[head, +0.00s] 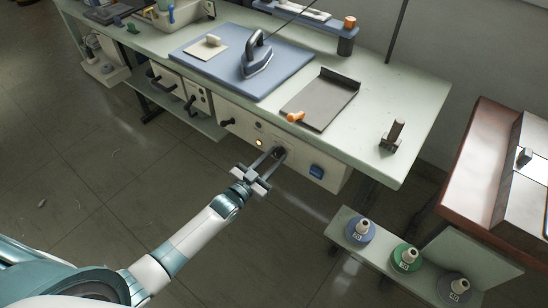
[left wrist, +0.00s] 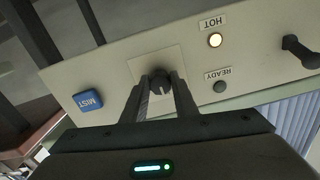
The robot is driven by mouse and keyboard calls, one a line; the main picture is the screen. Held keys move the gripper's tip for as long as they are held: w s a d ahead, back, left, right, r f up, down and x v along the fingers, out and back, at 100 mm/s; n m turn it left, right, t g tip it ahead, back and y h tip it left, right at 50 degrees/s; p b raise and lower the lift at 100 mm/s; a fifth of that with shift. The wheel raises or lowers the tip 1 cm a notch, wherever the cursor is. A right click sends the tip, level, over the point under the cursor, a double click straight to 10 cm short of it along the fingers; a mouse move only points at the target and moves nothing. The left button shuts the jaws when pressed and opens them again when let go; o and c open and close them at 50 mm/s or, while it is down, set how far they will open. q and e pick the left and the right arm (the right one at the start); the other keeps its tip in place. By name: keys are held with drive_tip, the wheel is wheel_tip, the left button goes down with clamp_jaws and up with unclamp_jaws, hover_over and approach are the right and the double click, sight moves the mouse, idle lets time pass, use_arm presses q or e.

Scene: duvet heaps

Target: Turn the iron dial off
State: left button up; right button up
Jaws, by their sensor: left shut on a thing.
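The iron dial (head: 281,153) is a small dark knob on the cream front panel (head: 300,163) under the table's edge. In the left wrist view, the dial (left wrist: 160,83) sits on a paler square plate. My left gripper (head: 277,154) reaches it from the front. Its two fingers (left wrist: 158,88) stand one on each side of the dial and are shut on it. The fingers hide the dial's sides, and I cannot read its setting. The lamp marked HOT (left wrist: 215,40) glows yellow, and the lamp marked READY (left wrist: 220,87) is dark.
A blue MIST button (left wrist: 88,102) is beside the dial; it also shows in the head view (head: 316,171). A black handle (left wrist: 300,51) is on the other side. The iron (head: 257,58) stands on a blue pad (head: 205,68) on the table. Spools stand on a low shelf at right.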

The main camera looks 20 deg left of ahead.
use_arm(q)
drive_tip(key=shift+n, duration=0.3)
drive_tip(key=n, duration=1)
drive_tip(key=shift+d, duration=0.1)
drive_tip(key=shift+n, duration=0.6)
use_arm(e)
drive_tip(key=shift+s+d+f, duration=0.1)
drive_tip(key=shift+s+d, duration=0.05)
drive_tip(key=shift+d, duration=0.25)
drive_tip(key=shift+s+a, duration=0.1)
drive_tip(key=shift+s, duration=0.05)
use_arm(q)
drive_tip(key=o, duration=1.1)
drive_tip(key=shift+c, duration=0.2)
use_arm(e)
drive_tip(key=shift+a, duration=0.2)
use_arm(q)
drive_tip(key=shift+s, duration=0.1)
